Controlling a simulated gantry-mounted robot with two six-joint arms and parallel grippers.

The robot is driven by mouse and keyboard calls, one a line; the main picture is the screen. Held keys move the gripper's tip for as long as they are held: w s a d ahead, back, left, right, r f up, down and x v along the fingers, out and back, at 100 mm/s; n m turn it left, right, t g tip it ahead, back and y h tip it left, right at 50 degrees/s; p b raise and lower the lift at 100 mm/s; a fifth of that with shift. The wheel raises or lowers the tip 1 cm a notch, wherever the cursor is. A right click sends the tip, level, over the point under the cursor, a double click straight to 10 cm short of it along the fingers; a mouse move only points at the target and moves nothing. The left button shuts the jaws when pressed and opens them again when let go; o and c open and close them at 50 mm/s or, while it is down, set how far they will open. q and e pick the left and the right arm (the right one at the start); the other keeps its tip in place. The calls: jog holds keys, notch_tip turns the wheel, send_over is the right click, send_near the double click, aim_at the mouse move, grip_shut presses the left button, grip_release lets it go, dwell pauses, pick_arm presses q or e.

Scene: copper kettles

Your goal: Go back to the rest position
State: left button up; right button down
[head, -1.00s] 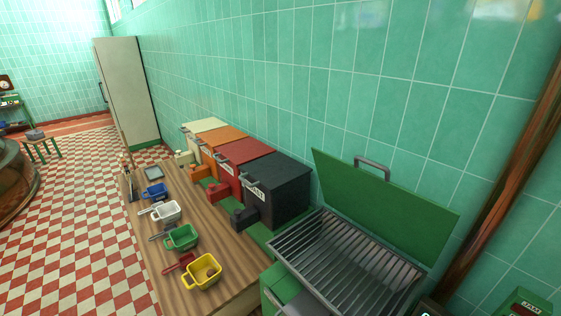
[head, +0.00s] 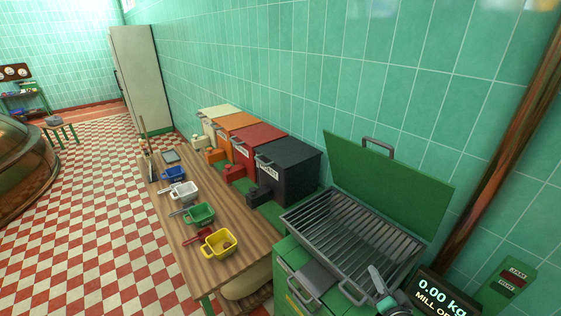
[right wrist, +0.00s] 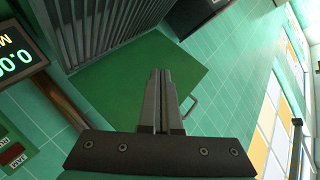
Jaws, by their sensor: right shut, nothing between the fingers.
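My right gripper (head: 375,272) shows at the bottom right of the head view, in front of the grated machine. In the right wrist view its two fingers (right wrist: 160,74) lie together with nothing between them. Behind the fingers in that view is the green lid (right wrist: 140,85) of the machine, which stands open in the head view (head: 385,185). My left gripper is in neither view.
The machine's grate (head: 350,240) is empty. A scale display (head: 440,295) reads 0.00 kg beside it. A wooden table (head: 230,265) holds several coloured scoops, including a yellow one (head: 219,243). Bins (head: 288,170) line the tiled wall. The checkered floor (head: 90,220) is open at left.

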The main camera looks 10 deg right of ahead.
jog(key=w+a+r+n+t+y, duration=0.15)
jog(key=a+r, duration=0.25)
jog(key=r, duration=0.6)
jog(key=a+r+n+t, duration=0.1)
jog(key=a+r+t, duration=0.2)
jog(key=r, duration=0.7)
jog(key=w+a+r+n+t+y, duration=0.15)
jog(key=a+r, duration=0.25)
jog(key=r, duration=0.6)
jog(key=s+a+r+n+t+y, duration=0.1)
jog(key=s+a+r+n+t, duration=0.1)
jog(key=s+r, duration=0.3)
jog(key=s+a+r+n+t+y, duration=0.1)
jog(key=s+r+n+t, duration=0.1)
jog(key=s+r, duration=0.4)
jog(key=s+a+r+n+t, duration=0.2)
jog(key=s+r, duration=0.4)
jog(key=r, duration=0.5)
jog(key=shift+s+a+r+n+t+y+p, duration=0.2)
jog(key=shift+a+r+n+t+y+p, duration=0.3)
jog(key=shift+n, duration=0.8)
jog(key=shift+d+f, duration=0.2)
